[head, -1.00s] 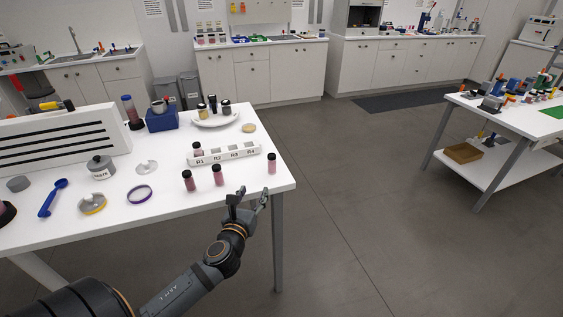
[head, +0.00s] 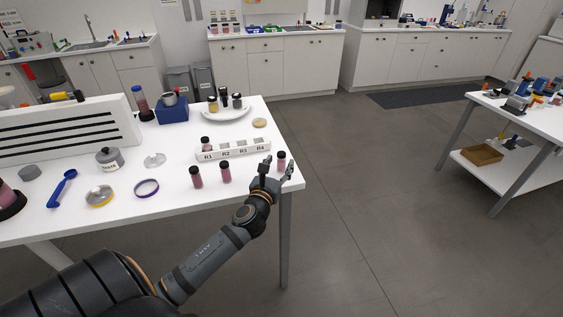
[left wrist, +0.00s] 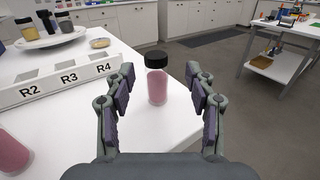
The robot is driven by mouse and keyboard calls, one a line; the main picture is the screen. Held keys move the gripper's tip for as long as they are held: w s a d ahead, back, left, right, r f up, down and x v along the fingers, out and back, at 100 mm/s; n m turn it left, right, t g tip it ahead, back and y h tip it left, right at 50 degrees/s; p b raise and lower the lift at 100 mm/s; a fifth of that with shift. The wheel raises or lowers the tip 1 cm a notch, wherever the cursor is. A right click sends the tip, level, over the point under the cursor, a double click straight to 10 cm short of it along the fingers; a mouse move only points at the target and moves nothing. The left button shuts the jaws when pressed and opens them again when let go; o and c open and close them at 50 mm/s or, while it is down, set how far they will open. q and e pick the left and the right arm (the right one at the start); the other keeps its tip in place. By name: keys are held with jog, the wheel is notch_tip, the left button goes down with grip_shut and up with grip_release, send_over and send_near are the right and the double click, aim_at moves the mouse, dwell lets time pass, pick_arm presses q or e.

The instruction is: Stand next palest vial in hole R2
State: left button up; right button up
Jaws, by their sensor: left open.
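The white rack (head: 250,152) labelled R1 to R4 stands on the white table. A dark-capped vial (head: 205,143) stands in hole R1; R2 (left wrist: 28,78), R3 and R4 look empty. Two capped pink vials (head: 196,178) (head: 226,173) stand in front of the rack. A third pink vial (head: 281,161) stands upright near the table's right edge; in the left wrist view this vial (left wrist: 157,87) shows between the fingers, with gaps on both sides. My left gripper (head: 277,168) is open around or just before it. My right gripper is out of view.
A white plate (head: 226,113) with several dark-capped jars and a tan disc (head: 260,123) lie behind the rack. A purple-rimmed ring (head: 146,188), grey pot (head: 109,159) and blue spoon (head: 63,188) lie to the left. The floor right of the table is clear.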

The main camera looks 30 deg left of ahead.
aim_at(280, 158)
pick_arm(q)
jog(key=x, duration=0.4)
jog(key=shift+w+a+f, duration=0.1)
jog(key=shift+w+a, duration=0.05)
jog(key=shift+a, duration=0.15)
jog(key=shift+c, duration=1.2)
grip_shut()
